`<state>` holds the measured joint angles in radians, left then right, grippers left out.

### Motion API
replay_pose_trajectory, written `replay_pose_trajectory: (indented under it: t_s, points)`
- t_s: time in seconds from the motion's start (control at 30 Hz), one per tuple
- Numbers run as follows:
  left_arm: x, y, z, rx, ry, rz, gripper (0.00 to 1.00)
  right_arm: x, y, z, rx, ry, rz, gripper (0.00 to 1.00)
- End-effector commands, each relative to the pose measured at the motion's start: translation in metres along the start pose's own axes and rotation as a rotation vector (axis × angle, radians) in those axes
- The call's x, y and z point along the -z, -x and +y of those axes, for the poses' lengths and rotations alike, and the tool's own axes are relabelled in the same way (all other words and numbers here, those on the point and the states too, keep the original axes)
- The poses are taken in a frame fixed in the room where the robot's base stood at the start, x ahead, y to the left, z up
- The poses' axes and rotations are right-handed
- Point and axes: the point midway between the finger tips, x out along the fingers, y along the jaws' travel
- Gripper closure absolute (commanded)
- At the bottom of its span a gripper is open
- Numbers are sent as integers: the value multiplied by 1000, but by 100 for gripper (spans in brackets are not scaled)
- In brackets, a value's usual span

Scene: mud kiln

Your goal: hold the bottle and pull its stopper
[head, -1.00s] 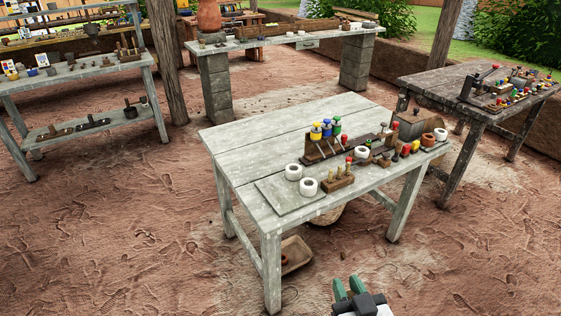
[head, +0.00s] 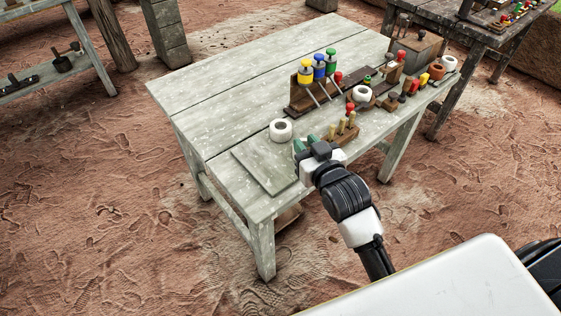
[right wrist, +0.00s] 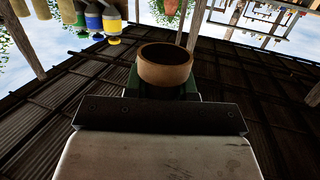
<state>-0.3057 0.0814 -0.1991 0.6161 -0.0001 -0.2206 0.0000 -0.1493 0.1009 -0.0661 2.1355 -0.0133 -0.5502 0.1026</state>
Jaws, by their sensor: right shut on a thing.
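My right gripper (head: 305,144) is at the near part of the grey plank table, beside the thin board. Its green fingers are shut on a small round open-topped jar (right wrist: 165,66), which shows between them in the right wrist view. In the head view the gripper mostly hides this jar. A similar white jar (head: 280,130) stands just behind it to the left. Yellow-, blue- and green-topped containers (head: 318,68) stand at a wooden rack farther back. I cannot make out which thing is the stoppered bottle, and no stopper shows clearly. My left gripper is out of view.
A thin board (head: 262,166) lies on the near left of the table (head: 215,105). A wooden block with pegs (head: 343,134) stands close to the right of my gripper. Several small pots and red-topped pieces crowd the right side. The table's left part is clear.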

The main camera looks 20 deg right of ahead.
Motion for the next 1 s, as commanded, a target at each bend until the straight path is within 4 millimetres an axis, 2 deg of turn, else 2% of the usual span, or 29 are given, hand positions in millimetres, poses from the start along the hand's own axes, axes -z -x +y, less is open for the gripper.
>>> replay_pose_trajectory:
  t_s: [0.1,0.3,0.4,0.67,1.0]
  points:
    - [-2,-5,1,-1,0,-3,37,-15,-20,-22,0,-4,0,100]
    - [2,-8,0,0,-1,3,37,-28,-38,-43,0,0,-1,100]
    - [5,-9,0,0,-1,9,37,-32,-41,-46,0,1,-1,100]
    - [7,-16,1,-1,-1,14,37,-67,-46,-46,0,2,-1,100]
    - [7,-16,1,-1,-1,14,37,-70,-46,-46,0,2,0,100]
